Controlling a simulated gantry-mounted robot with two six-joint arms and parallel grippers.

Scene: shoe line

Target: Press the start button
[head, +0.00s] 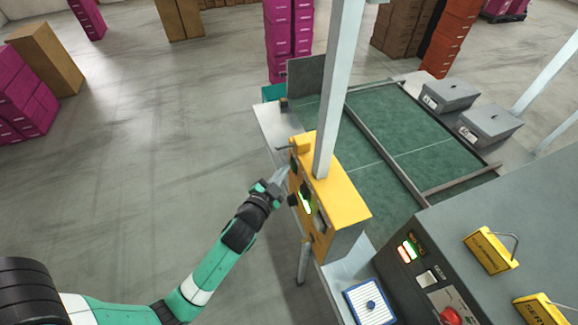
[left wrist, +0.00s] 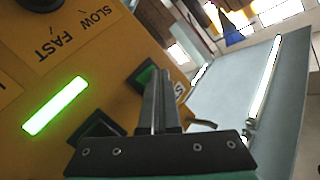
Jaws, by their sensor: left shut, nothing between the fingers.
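The yellow control box (head: 342,197) stands at the near edge of the line, with its panel facing left toward my left arm. In the left wrist view the panel (left wrist: 107,52) carries a "SLOW FAST" label, a lit green bar (left wrist: 55,106) and a green button (left wrist: 145,76) in a dark square housing. A label beginning with "S" sits beside that button, partly hidden. My left gripper (head: 282,175) is shut and empty at the panel. In the wrist view its fingertips (left wrist: 157,72) overlap the green button's right side; I cannot tell whether they touch it. My right gripper is out of view.
A grey post (head: 338,95) rises behind the box. The green conveyor (head: 400,135) lies beyond it. A grey console (head: 500,250) with a red button (head: 450,316) stands at the lower right. Open floor (head: 150,150) lies to the left.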

